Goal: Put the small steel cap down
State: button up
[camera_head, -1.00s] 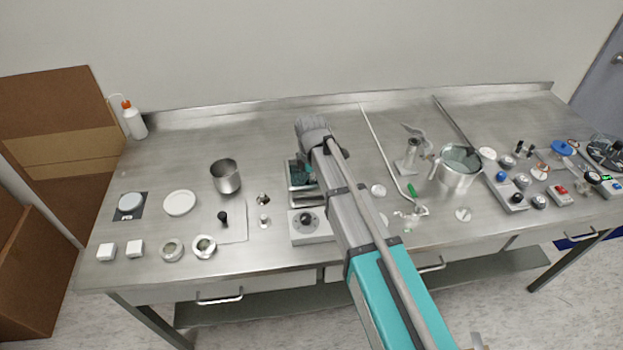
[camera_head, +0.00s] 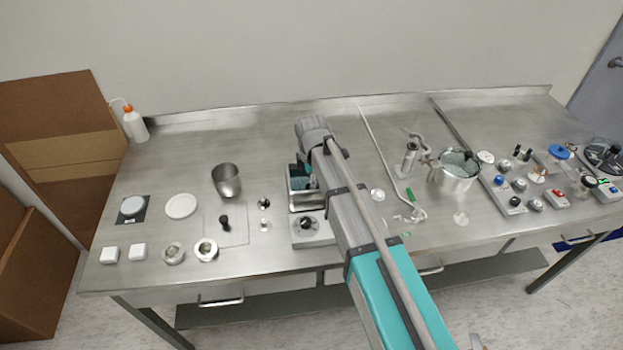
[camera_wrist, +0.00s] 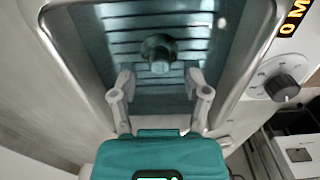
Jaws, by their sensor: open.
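A small steel cap-like piece with a round top (camera_wrist: 158,50) sits on the ribbed floor of the rectangular steel bath (camera_wrist: 62,42) in the wrist view. It looks dark under the teal tint. My gripper (camera_wrist: 160,88) is open, its two fingers apart and inside the bath's opening. The piece lies just beyond the fingertips, between their lines, and nothing shows held. In the head view the bath (camera_head: 291,187) stands mid-bench, partly covered by my arm. The fingertips and the piece cannot be made out there.
The bath's control box with a dial (camera_head: 307,227) is at its front. Left of it are small metal pieces (camera_head: 264,203), a steel beaker (camera_head: 227,180) and a white disc (camera_head: 181,205). Bench behind the beaker is clear.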

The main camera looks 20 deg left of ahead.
notch_tip(320, 180, up, 11)
jog(key=p, duration=1)
jog(key=shift+f, duration=0.2)
dwell(0.6)
jog(key=w+d+m, duration=0.2)
jog(key=d+m, duration=1.1)
jog(key=d, duration=1.3)
jog(key=s+d+m, duration=0.3)
jog(key=d+m, duration=0.3)
jog(key=d, duration=0.4)
jog(key=s+d+m, duration=0.3)
jog(key=d+m, duration=0.2)
jog(key=d, duration=0.5)
jog(key=shift+s+d+m, duration=0.3)
jog(key=shift+d+m, duration=0.05)
jog(key=shift+m, duration=0.05)
jog(key=shift+a, duration=0.1)
